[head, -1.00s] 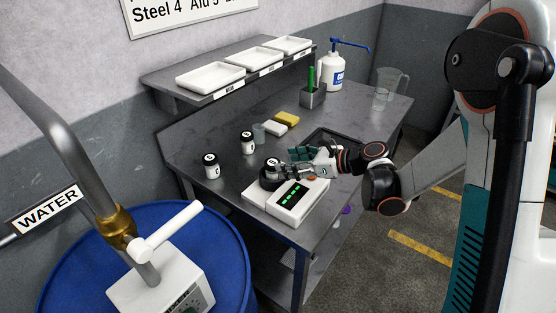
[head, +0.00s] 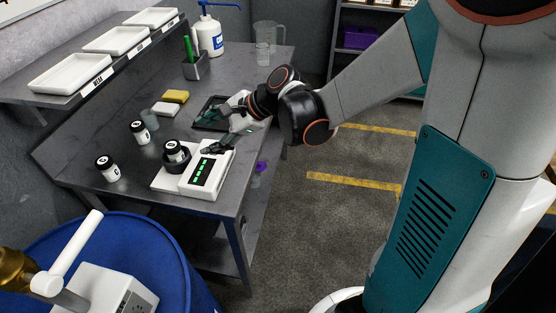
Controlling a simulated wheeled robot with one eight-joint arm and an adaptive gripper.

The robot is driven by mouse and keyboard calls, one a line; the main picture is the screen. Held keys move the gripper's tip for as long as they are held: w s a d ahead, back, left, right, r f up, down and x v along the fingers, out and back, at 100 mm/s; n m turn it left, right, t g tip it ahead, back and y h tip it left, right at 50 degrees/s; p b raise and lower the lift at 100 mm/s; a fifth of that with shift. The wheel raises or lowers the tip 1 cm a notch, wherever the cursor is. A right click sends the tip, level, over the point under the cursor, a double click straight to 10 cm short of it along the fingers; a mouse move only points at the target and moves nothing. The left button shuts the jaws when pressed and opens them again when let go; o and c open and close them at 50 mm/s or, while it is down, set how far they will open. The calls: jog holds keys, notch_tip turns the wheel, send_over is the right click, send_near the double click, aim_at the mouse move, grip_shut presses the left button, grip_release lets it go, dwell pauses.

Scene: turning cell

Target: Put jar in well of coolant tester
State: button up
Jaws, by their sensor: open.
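The coolant tester (head: 208,172) is a white box with a dark, green-lit display, near the front edge of the grey bench. A small white jar with a black lid (head: 173,148) stands upright in the tester's dark round well (head: 179,165). My gripper (head: 207,132) is open and empty, just behind and to the right of the well, clear of the jar. Two more black-lidded white jars stand on the bench to the left, one nearer (head: 108,169) and one farther (head: 139,132).
A clear cup (head: 150,119), a white block (head: 165,109) and a yellow sponge (head: 175,96) lie behind the jars. A dark tray (head: 211,112) is beyond my gripper. A shelf with white trays (head: 72,74) runs along the wall. A blue drum (head: 110,245) stands in front.

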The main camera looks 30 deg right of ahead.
jog(key=s+d+r+n+h, duration=0.1)
jog(key=s+d+n+h, duration=0.1)
jog(key=s+n, duration=0.4)
jog(key=s+d+r+n+h, duration=0.2)
jog(key=s+d+n+h, duration=0.1)
jog(key=s+n, duration=0.3)
jog(key=s+d+r+n+t+h, duration=0.1)
jog(key=s+d+n+h, duration=0.2)
jog(key=s, duration=0.5)
jog(key=d+n, duration=0.1)
jog(key=n, duration=0.1)
jog(key=shift+s+r+n, duration=0.15)
jog(key=shift+r+n, duration=0.1)
jog(key=shift+n, duration=0.15)
jog(key=shift+c, duration=0.2)
dwell(0.6)
